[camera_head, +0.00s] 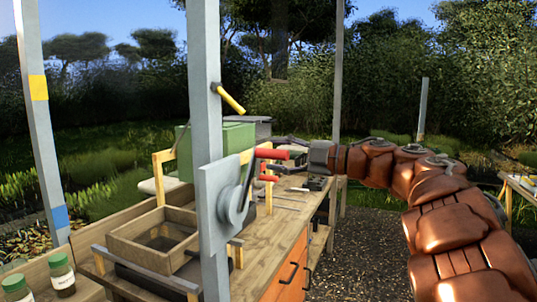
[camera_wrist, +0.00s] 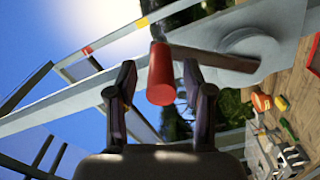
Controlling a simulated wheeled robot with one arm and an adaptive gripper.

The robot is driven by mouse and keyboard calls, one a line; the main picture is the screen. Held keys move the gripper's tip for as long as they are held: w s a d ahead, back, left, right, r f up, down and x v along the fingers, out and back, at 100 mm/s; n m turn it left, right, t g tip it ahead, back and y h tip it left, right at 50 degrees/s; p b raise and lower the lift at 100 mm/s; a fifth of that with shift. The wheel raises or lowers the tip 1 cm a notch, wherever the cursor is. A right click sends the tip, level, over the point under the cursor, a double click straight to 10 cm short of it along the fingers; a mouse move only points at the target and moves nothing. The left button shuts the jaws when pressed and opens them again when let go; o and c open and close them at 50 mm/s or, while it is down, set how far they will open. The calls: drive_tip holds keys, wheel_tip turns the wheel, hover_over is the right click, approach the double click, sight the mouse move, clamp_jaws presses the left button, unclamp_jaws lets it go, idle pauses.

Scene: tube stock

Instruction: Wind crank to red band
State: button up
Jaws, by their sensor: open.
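The crank has a grey disc (camera_head: 238,203) on a plate fixed to a grey post, with a dark arm rising to a red handle (camera_head: 272,154). In the wrist view the disc (camera_wrist: 249,47) is at upper right and the red handle (camera_wrist: 161,75) points its round end at the camera. My gripper (camera_wrist: 159,68) is open, with the handle between its two fingers and a gap visible on each side. In the head view my gripper (camera_head: 289,149) is at the handle's right end. A small red band (camera_wrist: 88,50) shows on a pole in the wrist view.
A yellow lever (camera_head: 230,98) sticks out of the post above the crank. A post at left bears a yellow band (camera_head: 38,88) and a blue band (camera_head: 60,217). A wooden tray (camera_head: 125,252) stands left of the post. The workbench (camera_head: 270,232) carries loose tools.

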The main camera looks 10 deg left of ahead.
drive_tip(key=v, duration=0.9)
drive_tip(key=shift+a, duration=0.1)
